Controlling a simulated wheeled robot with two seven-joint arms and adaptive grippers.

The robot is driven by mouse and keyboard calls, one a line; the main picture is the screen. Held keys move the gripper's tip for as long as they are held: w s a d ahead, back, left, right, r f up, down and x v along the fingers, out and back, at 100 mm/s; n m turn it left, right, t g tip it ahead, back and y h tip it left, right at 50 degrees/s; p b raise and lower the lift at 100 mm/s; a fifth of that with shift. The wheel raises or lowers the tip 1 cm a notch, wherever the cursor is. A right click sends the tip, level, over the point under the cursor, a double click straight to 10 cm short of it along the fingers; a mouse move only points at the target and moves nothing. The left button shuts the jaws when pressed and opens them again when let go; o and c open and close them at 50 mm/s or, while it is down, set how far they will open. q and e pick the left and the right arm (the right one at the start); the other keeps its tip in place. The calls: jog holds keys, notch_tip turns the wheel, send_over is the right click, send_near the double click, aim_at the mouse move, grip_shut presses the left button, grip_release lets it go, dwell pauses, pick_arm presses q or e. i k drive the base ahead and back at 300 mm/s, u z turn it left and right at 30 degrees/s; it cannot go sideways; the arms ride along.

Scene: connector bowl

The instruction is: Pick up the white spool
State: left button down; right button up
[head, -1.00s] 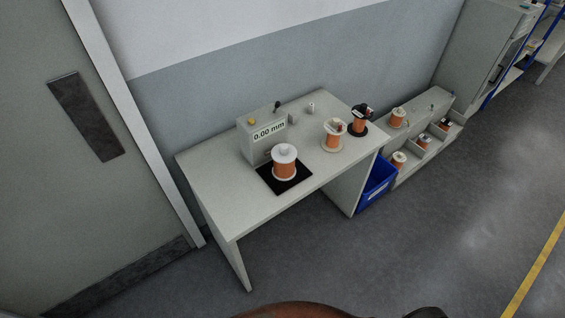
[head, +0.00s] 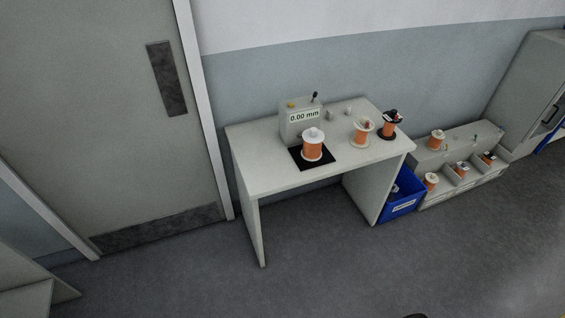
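A spool with white flanges and orange winding (head: 312,149) stands upright on a black mat (head: 322,163) on the table, in front of a grey gauge box (head: 301,127) reading 0.00 mm. A cream-flanged spool with orange winding (head: 361,134) stands to its right. A black-flanged spool with orange winding (head: 390,127) stands farther right. Neither of my grippers is in the head view.
The grey table (head: 265,176) stands against the wall. A blue bin (head: 404,196) sits on the floor at its right, beside a low shelf unit (head: 470,186) holding several spools. A door (head: 110,110) is at left. The floor in front is open.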

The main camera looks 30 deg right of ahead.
aim_at(313, 137)
jog(key=u, duration=0.85)
jog(key=i, duration=1.5)
jog(key=z, duration=0.4)
